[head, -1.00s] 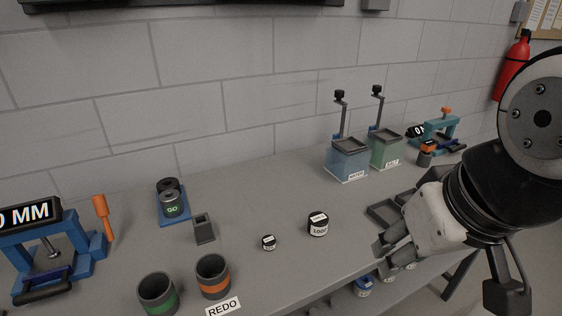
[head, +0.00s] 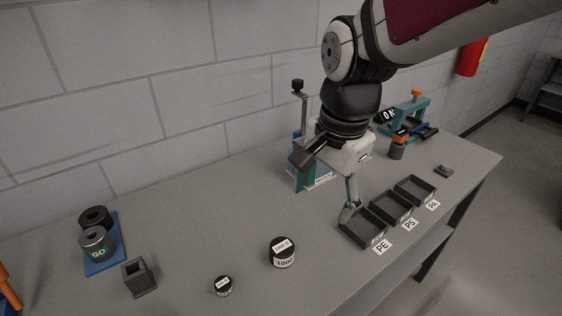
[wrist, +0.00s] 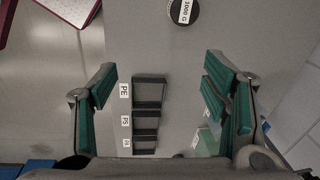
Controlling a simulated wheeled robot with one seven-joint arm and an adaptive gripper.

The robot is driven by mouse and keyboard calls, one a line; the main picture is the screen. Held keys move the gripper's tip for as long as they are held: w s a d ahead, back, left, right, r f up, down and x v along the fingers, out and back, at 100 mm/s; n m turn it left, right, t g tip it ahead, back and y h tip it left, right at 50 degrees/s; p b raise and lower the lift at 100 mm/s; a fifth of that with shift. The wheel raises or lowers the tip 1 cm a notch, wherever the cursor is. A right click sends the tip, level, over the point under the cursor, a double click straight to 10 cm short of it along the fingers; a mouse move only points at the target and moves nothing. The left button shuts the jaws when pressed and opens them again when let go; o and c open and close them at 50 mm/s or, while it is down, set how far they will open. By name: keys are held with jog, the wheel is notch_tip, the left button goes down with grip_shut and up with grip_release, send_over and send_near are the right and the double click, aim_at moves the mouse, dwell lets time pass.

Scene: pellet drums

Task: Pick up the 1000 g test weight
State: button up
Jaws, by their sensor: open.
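The 1000 g test weight (head: 283,252) is a short black cylinder with white labels, upright on the grey bench in the head view. It also shows at the top edge of the wrist view (wrist: 184,11), partly cut off. A smaller black weight (head: 223,286) stands to its left. My gripper (head: 349,207) points down above the bench by the PE tray, right of and farther back than the 1000 g weight. In the wrist view its green-padded fingers (wrist: 162,88) are spread wide with nothing between them.
Dark trays labelled PE (head: 363,229), PS (head: 393,208) and another stand right of the weight. A grey square cup (head: 139,277) and a blue gauge stand (head: 104,245) are at left. Bench around the weight is clear.

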aim_at(282, 246)
jog(key=w+a+f+m, duration=0.1)
jog(key=a+f, duration=0.1)
jog(key=f, duration=0.2)
jog(key=w+a+f+m, duration=0.1)
jog(key=a+f+m, duration=0.1)
jog(key=f, duration=0.3)
jog(key=a+f+m+g, duration=0.1)
jog(key=a+f, duration=0.2)
jog(key=f, duration=0.2)
jog(key=shift+w+a+h, duration=0.15)
jog(key=shift+w+h, duration=0.15)
jog(key=shift+w, duration=0.1)
jog(key=shift+w+f, duration=0.2)
jog(key=shift+f, duration=2.7)
jog(key=shift+c, duration=0.3)
jog(key=shift+r, duration=0.1)
grip_shut()
